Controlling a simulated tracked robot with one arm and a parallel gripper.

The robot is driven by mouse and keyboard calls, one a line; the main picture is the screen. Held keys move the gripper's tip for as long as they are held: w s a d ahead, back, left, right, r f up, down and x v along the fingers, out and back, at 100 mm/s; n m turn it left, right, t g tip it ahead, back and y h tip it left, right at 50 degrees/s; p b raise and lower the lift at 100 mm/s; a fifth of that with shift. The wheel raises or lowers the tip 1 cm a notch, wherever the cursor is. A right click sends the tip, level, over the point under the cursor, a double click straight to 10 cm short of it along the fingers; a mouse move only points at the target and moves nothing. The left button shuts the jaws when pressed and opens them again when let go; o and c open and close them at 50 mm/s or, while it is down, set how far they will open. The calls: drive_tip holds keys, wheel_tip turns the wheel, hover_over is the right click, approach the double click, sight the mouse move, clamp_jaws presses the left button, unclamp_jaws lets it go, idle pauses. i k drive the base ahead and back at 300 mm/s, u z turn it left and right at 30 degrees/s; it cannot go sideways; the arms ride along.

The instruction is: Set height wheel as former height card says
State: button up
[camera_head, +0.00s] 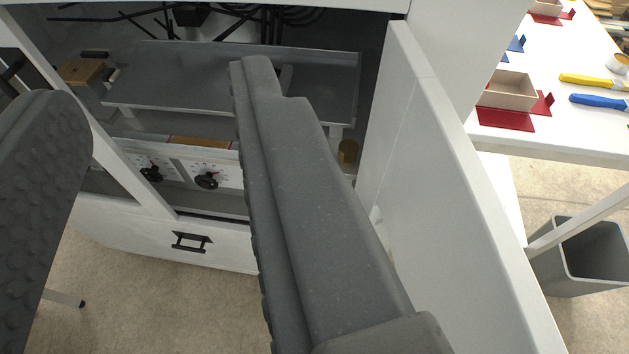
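Two black wheels sit on white dial plates on the machine's front panel, a left wheel (151,173) and a right wheel (207,180). The dial marks are too small to read, and I cannot tell which one is the height wheel. No height card can be made out. My gripper (157,85) is open and empty, with its two dark grey fingers wide apart. In the picture both wheels show in the gap between the fingers, beyond them. The right finger hides part of the machine to the right of the right dial.
The white machine's open bay holds a grey metal plate (200,85). An open white door (440,190) stands to the right. A drawer with a black handle (191,242) is below the dials. A side table (570,135) with boxes and a grey bin (598,255) are far right.

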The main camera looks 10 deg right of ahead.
sight(206, 181)
drive_tip(key=k, duration=0.4)
drive_tip(key=u, duration=1.95)
drive_tip(key=i, duration=1)
drive_tip(key=z, duration=2.1)
